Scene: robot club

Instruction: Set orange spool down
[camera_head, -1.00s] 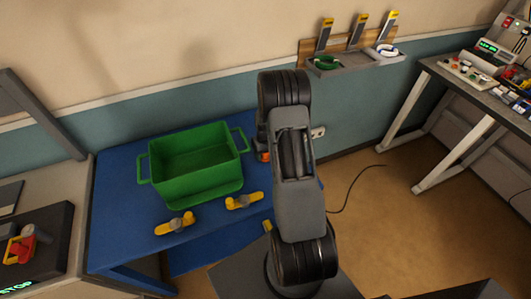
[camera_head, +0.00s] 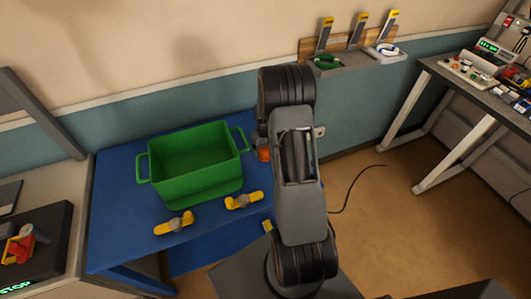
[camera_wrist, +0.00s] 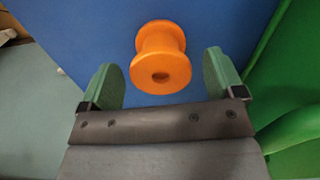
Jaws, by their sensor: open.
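The orange spool (camera_wrist: 162,58) stands on the blue table (camera_wrist: 90,35), seen from above in the wrist view. My gripper (camera_wrist: 161,78) is open, with one green fingertip on each side of the spool and a visible gap to both. In the head view only a small part of the spool (camera_head: 263,155) shows beside my arm, right of the green crate (camera_head: 197,187).
The green crate's wall (camera_wrist: 288,95) is close on the right in the wrist view. Two yellow-handled clamps (camera_head: 174,223) (camera_head: 243,201) are at the table's front. A wall rack (camera_head: 355,62) is behind, and a workbench (camera_head: 470,90) stands at right.

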